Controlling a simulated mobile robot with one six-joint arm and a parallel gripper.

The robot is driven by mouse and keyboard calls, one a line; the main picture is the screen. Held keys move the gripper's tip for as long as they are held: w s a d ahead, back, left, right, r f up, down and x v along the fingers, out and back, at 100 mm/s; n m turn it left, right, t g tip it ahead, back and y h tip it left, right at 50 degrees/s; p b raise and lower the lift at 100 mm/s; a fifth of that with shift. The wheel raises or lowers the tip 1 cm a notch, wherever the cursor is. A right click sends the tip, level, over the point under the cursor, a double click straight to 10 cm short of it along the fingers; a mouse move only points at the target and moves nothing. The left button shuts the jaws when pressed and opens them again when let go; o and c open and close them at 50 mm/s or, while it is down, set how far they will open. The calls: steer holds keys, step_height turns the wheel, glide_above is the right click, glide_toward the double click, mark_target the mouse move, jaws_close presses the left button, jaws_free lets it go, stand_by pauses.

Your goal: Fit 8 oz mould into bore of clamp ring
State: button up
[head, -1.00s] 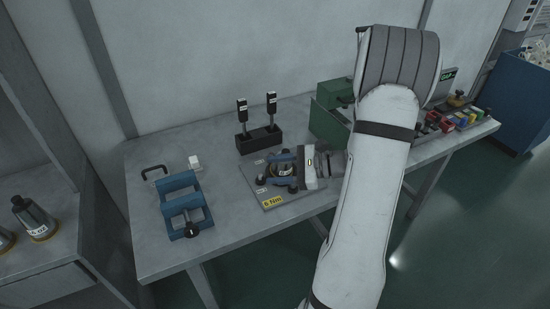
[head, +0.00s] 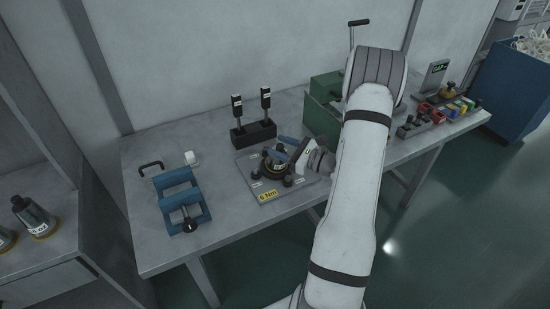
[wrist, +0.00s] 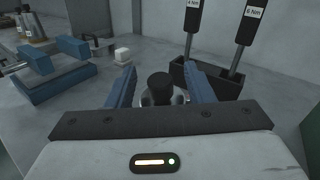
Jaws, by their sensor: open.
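A mould with a dark knob (wrist: 160,86) and grey metal body stands between my spread blue fingers in the wrist view. In the head view it (head: 274,160) sits at the dark clamp ring (head: 265,172) on a grey plate (head: 246,163); its size label is not readable. It looks about upright, but I cannot tell how deep it sits in the bore. My gripper (head: 281,146) is open and tilted at the mould's top, reaching in from the right. It also shows in the wrist view (wrist: 163,84), with an open gap around the knob. The ring's far side is partly hidden.
A black holder (head: 253,134) with two upright torque drivers stands behind the plate. A blue cradle (head: 181,200) and white block (head: 190,158) lie left. A green box (head: 322,118) stands behind my arm. Other moulds (head: 34,216) stand on the left bench. The front-left tabletop is clear.

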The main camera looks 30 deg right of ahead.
steer(key=shift+w+a, duration=0.1)
steer(key=shift+w, duration=0.05)
jaws_close()
stand_by(0.4)
stand_by(1.0)
